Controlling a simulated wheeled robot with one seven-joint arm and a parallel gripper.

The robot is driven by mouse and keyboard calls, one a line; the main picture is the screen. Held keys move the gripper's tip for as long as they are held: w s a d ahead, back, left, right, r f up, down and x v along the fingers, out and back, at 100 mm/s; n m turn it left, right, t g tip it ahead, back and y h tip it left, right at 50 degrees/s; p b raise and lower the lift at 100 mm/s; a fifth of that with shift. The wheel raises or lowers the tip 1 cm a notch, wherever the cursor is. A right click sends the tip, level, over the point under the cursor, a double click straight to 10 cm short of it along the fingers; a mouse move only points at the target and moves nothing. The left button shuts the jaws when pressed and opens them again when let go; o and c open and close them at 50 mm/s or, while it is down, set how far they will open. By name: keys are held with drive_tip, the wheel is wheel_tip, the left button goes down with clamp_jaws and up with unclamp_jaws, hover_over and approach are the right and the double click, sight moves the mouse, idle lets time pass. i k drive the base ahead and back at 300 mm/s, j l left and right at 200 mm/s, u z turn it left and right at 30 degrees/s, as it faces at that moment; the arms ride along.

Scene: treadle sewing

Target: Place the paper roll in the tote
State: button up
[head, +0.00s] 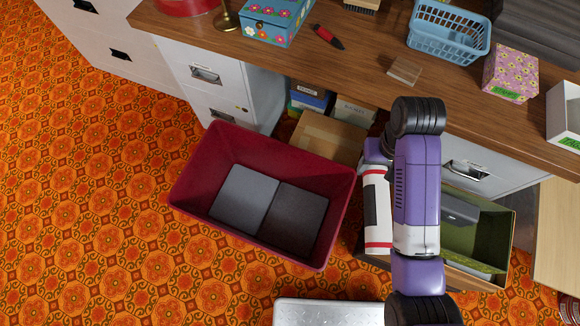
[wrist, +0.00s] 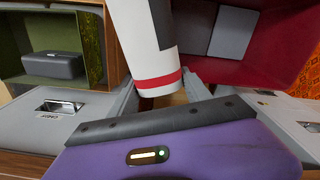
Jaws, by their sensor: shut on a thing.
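The paper roll (head: 377,208) is white with red bands and a dark patch. It is upright or nearly so, just right of the red tote (head: 190,180) in the head view, partly covered by my purple arm. In the wrist view the roll (wrist: 148,40) stands between the two fingers of my gripper (wrist: 160,84), which is shut on its near end. My fingers are hidden in the head view.
The wooden desk (head: 300,70) with drawers runs behind the tote. A cardboard box (head: 325,135) is under it. A green-lined box (head: 500,235) stands right of the roll, and a metal-topped case (head: 325,312) lies in front. Patterned floor is clear at left.

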sight(272, 216)
drive_tip(key=i+u, duration=0.2)
drive_tip(key=u, duration=0.2)
drive_tip(key=i+u, duration=0.2)
drive_tip(key=u, duration=0.25)
